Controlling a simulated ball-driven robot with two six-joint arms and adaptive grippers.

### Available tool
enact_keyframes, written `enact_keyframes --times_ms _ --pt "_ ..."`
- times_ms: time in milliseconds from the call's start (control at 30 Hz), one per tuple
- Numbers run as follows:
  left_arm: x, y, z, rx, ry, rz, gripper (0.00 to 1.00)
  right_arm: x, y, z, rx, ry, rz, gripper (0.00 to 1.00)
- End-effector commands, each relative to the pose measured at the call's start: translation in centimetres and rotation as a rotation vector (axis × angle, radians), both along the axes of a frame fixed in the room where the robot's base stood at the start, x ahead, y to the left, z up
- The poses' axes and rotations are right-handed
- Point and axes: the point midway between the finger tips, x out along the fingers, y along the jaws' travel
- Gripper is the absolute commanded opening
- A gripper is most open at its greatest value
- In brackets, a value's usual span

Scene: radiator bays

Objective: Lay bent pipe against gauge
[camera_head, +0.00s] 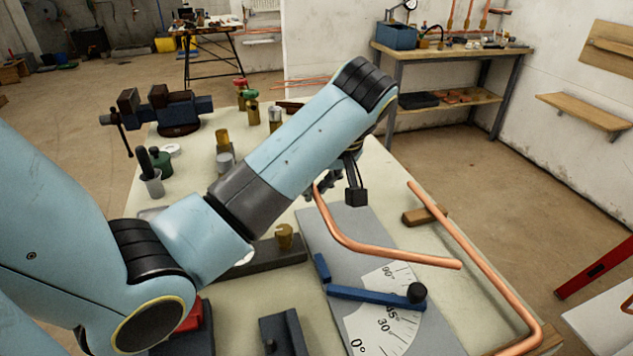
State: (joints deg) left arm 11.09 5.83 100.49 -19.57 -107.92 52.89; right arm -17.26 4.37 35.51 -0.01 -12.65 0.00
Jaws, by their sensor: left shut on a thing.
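My left gripper (338,186) is shut on one end of a bent copper pipe (395,254), just beyond the gauge. Its fingers are partly hidden by my wrist. From the gripper the pipe runs toward me, bends, and points right across the gauge board. The gauge (345,222) is a grey plate with a white angle scale marked 0°, 30, 45 and 90°. A blue pivot arm (365,296) with a black knob lies over the scale. I cannot tell whether the pipe touches the plate. My right gripper is out of view.
A larger bent copper pipe (474,256) lies along the table's right side, by a wooden block (424,215). A vise (170,108), cups and brass fittings stand at the left and back. Dark blocks (283,333) sit in front. A workbench (455,62) stands behind.

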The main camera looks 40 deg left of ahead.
Motion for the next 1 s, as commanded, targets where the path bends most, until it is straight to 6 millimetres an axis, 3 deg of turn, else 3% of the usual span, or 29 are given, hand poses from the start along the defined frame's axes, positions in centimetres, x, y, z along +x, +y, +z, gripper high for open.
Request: enact_keyframes --times_ms 333,600,1000 --pt "0.0 0.0 -2.8 0.001 0.0 0.0 0.0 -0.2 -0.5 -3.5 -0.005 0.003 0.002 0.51" --pt "0.0 0.0 -4.2 0.0 0.001 -0.002 0.0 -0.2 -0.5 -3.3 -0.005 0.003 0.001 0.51" --pt "0.0 0.0 -4.3 -0.012 -0.019 -0.01 0.0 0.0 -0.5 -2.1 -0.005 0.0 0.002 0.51"
